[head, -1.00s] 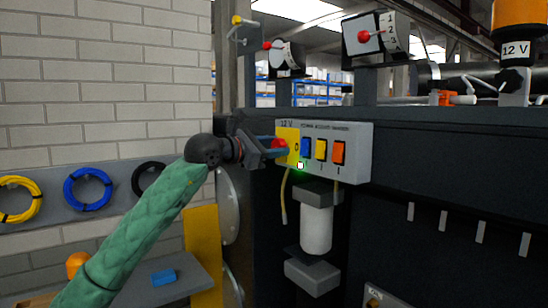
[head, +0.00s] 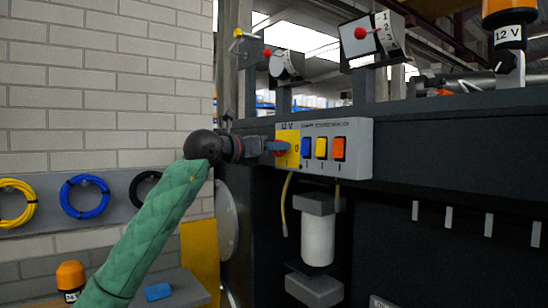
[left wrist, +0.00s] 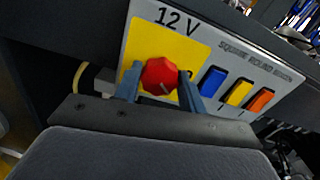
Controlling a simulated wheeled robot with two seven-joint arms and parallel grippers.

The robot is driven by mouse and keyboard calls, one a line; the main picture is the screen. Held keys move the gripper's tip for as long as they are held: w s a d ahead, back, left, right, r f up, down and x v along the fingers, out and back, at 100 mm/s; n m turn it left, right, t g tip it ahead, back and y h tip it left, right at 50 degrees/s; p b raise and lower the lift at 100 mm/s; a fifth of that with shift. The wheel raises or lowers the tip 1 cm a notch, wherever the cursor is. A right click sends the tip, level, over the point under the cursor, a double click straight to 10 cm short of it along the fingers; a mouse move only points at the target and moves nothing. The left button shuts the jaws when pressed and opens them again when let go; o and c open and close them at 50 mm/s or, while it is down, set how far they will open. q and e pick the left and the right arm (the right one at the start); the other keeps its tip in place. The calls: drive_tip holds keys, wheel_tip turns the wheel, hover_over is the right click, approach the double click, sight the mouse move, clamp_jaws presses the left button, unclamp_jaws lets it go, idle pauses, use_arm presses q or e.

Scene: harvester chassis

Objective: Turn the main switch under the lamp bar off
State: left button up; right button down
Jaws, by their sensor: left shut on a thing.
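The main switch is a red knob (left wrist: 160,75) on a yellow plate (left wrist: 190,50) marked 12 V, at the left end of a grey switch panel (head: 355,155). In the head view the red knob (head: 280,152) is mostly hidden behind my left gripper (head: 274,147). My left gripper (left wrist: 160,84) is shut on the knob, with one blue-grey finger on each side of it in the left wrist view. A pale mark shows on the knob's face, pointing to the lower right. My right gripper is not in view.
Blue (head: 306,147), yellow (head: 321,148) and orange (head: 339,149) rocker switches sit close to the right of the knob. A white cylinder (head: 317,237) and a yellow cable (head: 285,205) are below the panel.

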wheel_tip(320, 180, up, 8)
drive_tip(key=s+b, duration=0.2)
use_arm(q)
drive_tip(key=shift+w+a+r+n+b, duration=0.1)
drive_tip(key=shift+n+b, duration=1.25)
drive_tip(key=shift+n, duration=2.55)
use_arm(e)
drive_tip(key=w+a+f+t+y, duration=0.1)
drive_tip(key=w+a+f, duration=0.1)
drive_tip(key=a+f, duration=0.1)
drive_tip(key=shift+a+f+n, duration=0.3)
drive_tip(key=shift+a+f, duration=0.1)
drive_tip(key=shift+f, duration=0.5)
use_arm(q)
drive_tip(key=o, duration=1)
drive_tip(key=shift+c, duration=0.2)
